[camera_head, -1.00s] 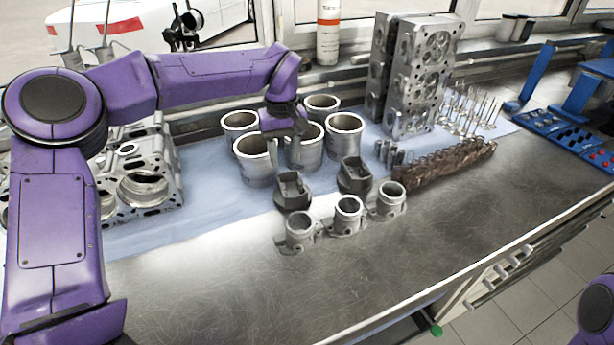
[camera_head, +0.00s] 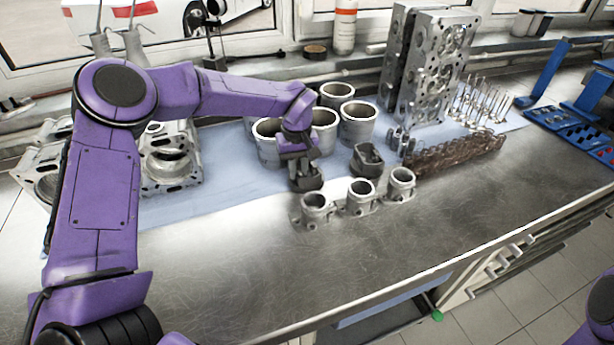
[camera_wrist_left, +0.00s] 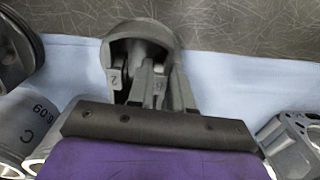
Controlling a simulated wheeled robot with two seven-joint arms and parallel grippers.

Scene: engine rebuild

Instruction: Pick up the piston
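Two dark grey pistons stand on the bench in the head view. The left piston (camera_head: 308,181) is right under my left gripper (camera_head: 300,160); the right piston (camera_head: 369,160) stands free beside it. In the left wrist view, the left piston (camera_wrist_left: 143,36) shows its curved rim and a "2" mark. My left gripper's fingers (camera_wrist_left: 155,88) reach down at this piston and overlap it. Whether they press on it is unclear, and part of the piston is hidden behind the gripper. My right gripper is out of view.
Several cylinder liners (camera_head: 357,124) stand close behind the pistons. Three small metal fittings (camera_head: 361,197) stand in front. A brown camshaft-like part (camera_head: 455,155) and upright cylinder heads (camera_head: 436,70) are to the right, an engine block (camera_head: 165,172) to the left. The front metal bench is clear.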

